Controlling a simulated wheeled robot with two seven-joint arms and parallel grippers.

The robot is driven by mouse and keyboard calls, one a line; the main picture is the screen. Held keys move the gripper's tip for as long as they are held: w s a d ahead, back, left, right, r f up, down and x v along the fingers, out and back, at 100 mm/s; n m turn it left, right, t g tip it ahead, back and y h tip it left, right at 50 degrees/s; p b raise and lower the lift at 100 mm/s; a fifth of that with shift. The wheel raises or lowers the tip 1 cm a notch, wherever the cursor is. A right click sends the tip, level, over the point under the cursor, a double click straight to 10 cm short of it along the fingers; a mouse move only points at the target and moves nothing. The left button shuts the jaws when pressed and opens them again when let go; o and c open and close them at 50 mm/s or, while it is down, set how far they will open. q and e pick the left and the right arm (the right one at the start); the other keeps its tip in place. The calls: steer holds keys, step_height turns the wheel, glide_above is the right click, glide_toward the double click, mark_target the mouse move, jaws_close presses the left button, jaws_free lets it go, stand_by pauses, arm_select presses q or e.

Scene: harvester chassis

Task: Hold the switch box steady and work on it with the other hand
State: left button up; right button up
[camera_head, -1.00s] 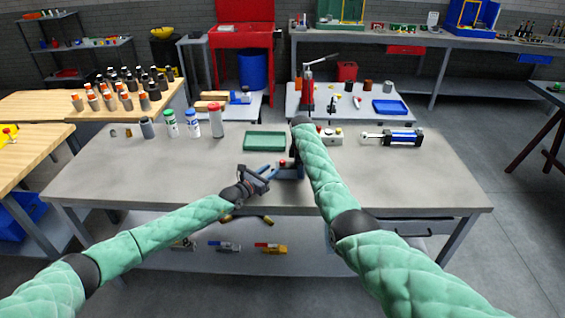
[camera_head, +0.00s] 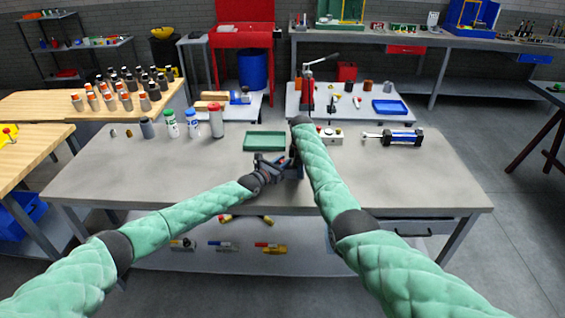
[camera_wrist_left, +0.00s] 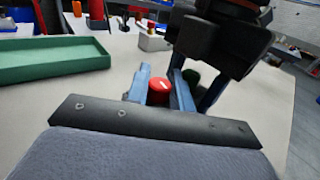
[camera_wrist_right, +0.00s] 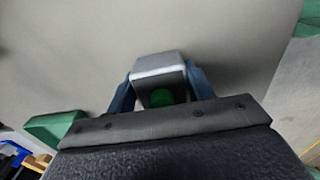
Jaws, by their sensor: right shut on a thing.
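The switch box shows in the right wrist view as a grey box (camera_wrist_right: 158,66) with a green button (camera_wrist_right: 161,97), between the blue fingers of my right gripper (camera_wrist_right: 161,92), which is shut on it. In the left wrist view its red knob (camera_wrist_left: 159,86) stands between the fingers of my left gripper (camera_wrist_left: 161,88), which look open around it. I cannot tell whether they touch it. A green button (camera_wrist_left: 190,77) shows just right of them. In the head view my left gripper (camera_head: 276,165) and right gripper (camera_head: 296,163) meet near the table's middle and largely hide the box.
The grey worktable (camera_head: 130,180) carries a green tray (camera_head: 264,141) behind my grippers. Several bottles (camera_head: 193,124) stand at the left. A pale box with a red button (camera_head: 330,136) and a blue cylinder device (camera_head: 401,137) lie to the right. The front left of the table is clear.

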arm_select(q)
jaws_close()
steer(key=shift+d+r+n+t+y, duration=0.15)
steer(key=shift+d+n+t+y, duration=0.25)
steer(key=shift+y, duration=0.3)
steer(key=shift+n+t, duration=0.3)
arm_select(e)
steer(key=shift+a, duration=0.1)
arm_select(q)
steer(key=shift+a+y, duration=0.25)
steer(key=shift+y, duration=0.15)
steer(key=shift+o, duration=1.5)
jaws_free()
steer(key=shift+a, duration=0.1)
steer(key=shift+v, duration=5.95)
